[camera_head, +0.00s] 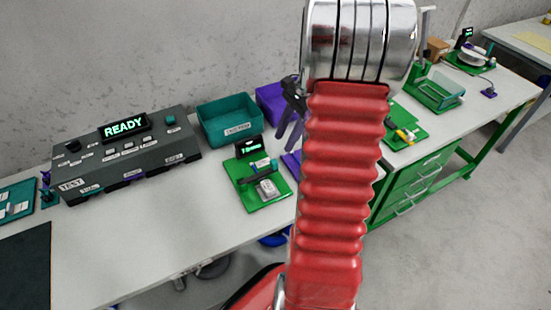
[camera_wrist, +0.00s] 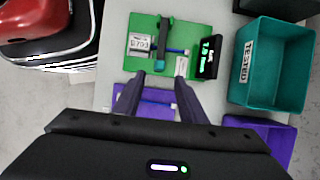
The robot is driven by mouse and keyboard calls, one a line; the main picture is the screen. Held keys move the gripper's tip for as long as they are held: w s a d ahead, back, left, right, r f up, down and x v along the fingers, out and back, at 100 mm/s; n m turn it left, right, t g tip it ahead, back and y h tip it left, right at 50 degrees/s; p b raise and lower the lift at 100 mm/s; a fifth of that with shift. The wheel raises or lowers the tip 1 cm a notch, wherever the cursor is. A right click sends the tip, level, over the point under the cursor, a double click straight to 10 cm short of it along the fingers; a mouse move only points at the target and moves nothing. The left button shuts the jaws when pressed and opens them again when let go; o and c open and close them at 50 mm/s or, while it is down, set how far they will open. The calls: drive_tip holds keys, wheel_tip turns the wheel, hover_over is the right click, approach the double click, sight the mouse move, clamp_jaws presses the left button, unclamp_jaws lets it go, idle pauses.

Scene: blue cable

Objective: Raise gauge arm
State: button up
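The gauge is a green plate (camera_head: 277,200) on the bench, with a small dark display (camera_head: 249,147) showing green characters. Its dark teal gauge arm (camera_head: 246,181) appears to lie low across the plate. In the wrist view the gauge arm (camera_wrist: 162,45) runs across the green plate (camera_wrist: 136,25) over a blue strip, which may be cable. The display (camera_wrist: 208,55) stands to its right. My gripper (camera_wrist: 158,80) is open, its two dark fingers apart, on the near side of the plate. In the head view my gripper (camera_head: 286,140) is partly hidden behind my red arm.
A purple fixture (camera_wrist: 155,112) with a blue strip lies below the fingers. A teal "TESTED" bin (camera_wrist: 270,65) and a purple bin (camera_wrist: 275,135) stand to the right. The grey test box (camera_head: 130,150) shows READY. Bare bench (camera_head: 150,225) lies in front of it.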

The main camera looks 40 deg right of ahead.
sight(275, 160)
drive_tip(key=x, duration=0.9)
drive_tip(key=shift+r, duration=0.1)
drive_tip(key=shift+c, duration=0.4)
clamp_jaws()
drive_tip(key=shift+a, duration=0.2)
drive_tip(key=shift+d, duration=0.1)
drive_tip(key=shift+d+r, duration=0.1)
